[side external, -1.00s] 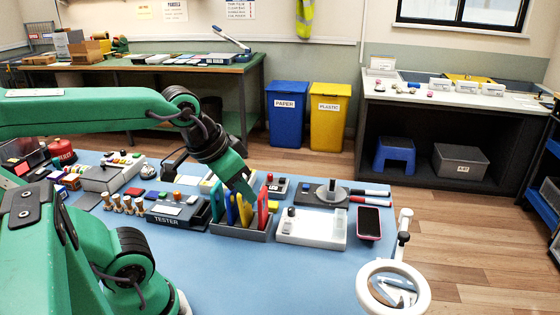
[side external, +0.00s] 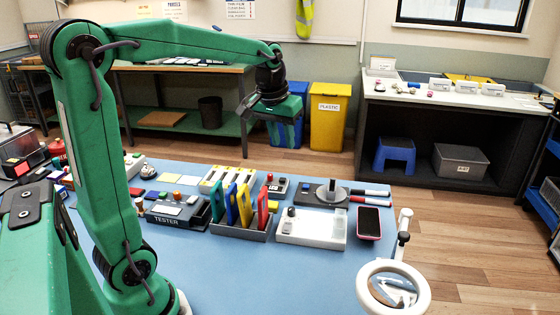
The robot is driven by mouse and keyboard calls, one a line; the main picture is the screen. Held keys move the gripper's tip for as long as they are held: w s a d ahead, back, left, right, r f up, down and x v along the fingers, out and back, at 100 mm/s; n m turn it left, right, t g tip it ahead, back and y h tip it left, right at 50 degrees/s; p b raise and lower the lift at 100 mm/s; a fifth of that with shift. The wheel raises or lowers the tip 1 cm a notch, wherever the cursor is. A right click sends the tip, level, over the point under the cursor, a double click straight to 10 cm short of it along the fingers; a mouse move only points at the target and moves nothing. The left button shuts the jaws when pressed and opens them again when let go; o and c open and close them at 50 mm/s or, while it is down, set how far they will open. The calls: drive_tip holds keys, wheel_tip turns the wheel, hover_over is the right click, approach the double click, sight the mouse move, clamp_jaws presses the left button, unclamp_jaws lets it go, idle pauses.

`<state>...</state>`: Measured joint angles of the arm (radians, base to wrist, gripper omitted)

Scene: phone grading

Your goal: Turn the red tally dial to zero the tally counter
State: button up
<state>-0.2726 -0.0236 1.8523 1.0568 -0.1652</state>
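A small dark box (side external: 280,188) with a light label stands near the back of the blue mat. A red knob (side external: 270,178) shows at its left end; it may be the red tally dial, but the lettering is too small to confirm a tally counter. My gripper (side external: 284,121) is raised high above the back edge of the mat, in front of the blue bin and well above the dark box. It touches nothing on the mat. Its fingertips are too small and dark to tell open from shut, and no held object shows.
A grey rack (side external: 241,231) with upright coloured plates stands in front of the dark box. The TESTER unit (side external: 168,222) is left of it, a white box (side external: 311,229) and a phone (side external: 369,222) right. A magnifier lamp (side external: 423,288) stands at the mat's front right.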

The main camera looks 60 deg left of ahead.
drive_tip(key=w+a+f+n+g, duration=0.1)
drive_tip(key=w+a+f+n, duration=0.1)
drive_tip(key=w+a+f, duration=0.3)
drive_tip(key=w+a+f+n+g, duration=0.1)
drive_tip(key=w+a+f, duration=0.15)
drive_tip(key=a, duration=0.35)
drive_tip(key=n+g+h, duration=0.1)
drive_tip(key=n, duration=0.2)
hover_over(270, 175)
drive_tip(key=f, duration=0.9)
drive_tip(key=shift+w+f, duration=0.1)
drive_tip(key=shift+w, duration=0.15)
drive_tip(key=shift+f, duration=0.1)
drive_tip(key=shift+s+a+f, duration=0.1)
drive_tip(key=shift+s+f, duration=0.05)
drive_tip(key=shift+f, duration=3.65)
clamp_jaws()
